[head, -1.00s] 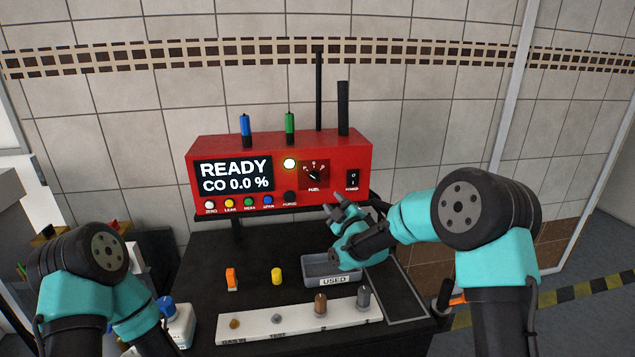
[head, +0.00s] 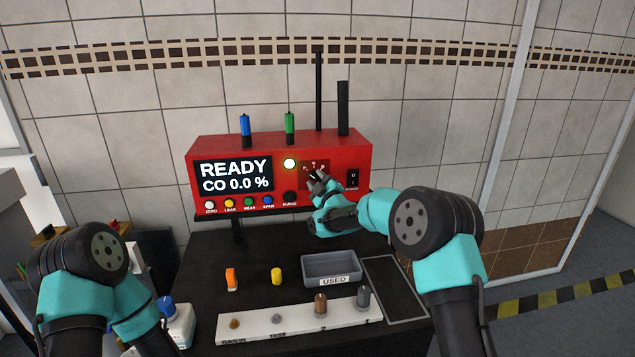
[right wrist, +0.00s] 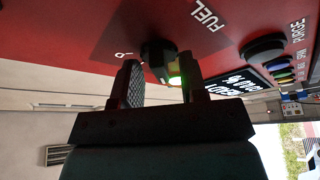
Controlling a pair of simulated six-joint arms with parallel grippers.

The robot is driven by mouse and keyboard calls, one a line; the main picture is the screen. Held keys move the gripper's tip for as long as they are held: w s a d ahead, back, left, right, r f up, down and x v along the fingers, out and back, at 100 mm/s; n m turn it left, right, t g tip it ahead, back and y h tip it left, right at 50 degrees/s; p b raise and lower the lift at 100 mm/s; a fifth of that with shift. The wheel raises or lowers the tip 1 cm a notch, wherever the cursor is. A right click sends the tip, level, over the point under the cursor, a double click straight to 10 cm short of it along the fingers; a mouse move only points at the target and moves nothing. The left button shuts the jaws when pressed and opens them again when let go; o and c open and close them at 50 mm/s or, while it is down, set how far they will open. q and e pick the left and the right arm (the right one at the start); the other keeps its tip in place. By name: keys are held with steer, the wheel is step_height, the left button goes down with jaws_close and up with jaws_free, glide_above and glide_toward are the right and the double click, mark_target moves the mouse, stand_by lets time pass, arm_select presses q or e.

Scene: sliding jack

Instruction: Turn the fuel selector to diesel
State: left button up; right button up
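The red analyser (head: 225,147) stands at the back of the black cart. Its fuel selector, a black knob (right wrist: 156,56) beside the word FUEL, shows in the right wrist view. In the head view my right gripper (head: 318,180) is in front of the selector panel and hides the knob. In the right wrist view the gripper's two fingers (right wrist: 160,80) are apart, one on each side of the knob, with some gap visible. Contact cannot be told. The pointer's setting is hidden. My left arm is at the lower left; its gripper is out of sight.
The power switch (head: 353,179) is right of the gripper and the purge button (head: 290,197) is left of it. A grey USED tray (head: 331,268), a yellow piece (head: 277,276), an orange piece (head: 231,279) and a white rack (head: 260,325) are on the cart below.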

steer(key=shift+c, duration=0.4)
jaws_close()
steer(key=shift+r+m, duration=0.1)
steer(key=shift+m, duration=0.4)
steer(key=m+t+h, duration=0.1)
steer(key=m, duration=0.2)
steer(key=m+t+h, duration=0.1)
steer(key=m, duration=0.1)
steer(key=shift+a+m, duration=0.2)
steer(key=shift+m, duration=0.2)
steer(key=m+h, duration=0.2)
steer(key=m, duration=0.2)
steer(key=m+t+h, duration=0.1)
steer(key=m+h, duration=0.1)
steer(key=m, duration=0.2)
steer(key=shift+a, duration=0.15)
steer(key=m+h, duration=0.2)
steer(key=m, duration=0.2)
steer(key=m+h, duration=0.2)
steer(key=m, duration=0.2)
steer(key=shift+s+a+r, duration=0.1)
steer(key=shift+a, duration=0.1)
steer(key=shift+r+m+g+h, duration=0.1)
steer(key=shift+m+g+h, duration=0.45)
steer(key=shift+m, duration=0.75)
steer(key=shift+m+g+h, duration=0.25)
steer(key=shift+m+h, duration=0.5)
steer(key=shift+m, duration=0.55)
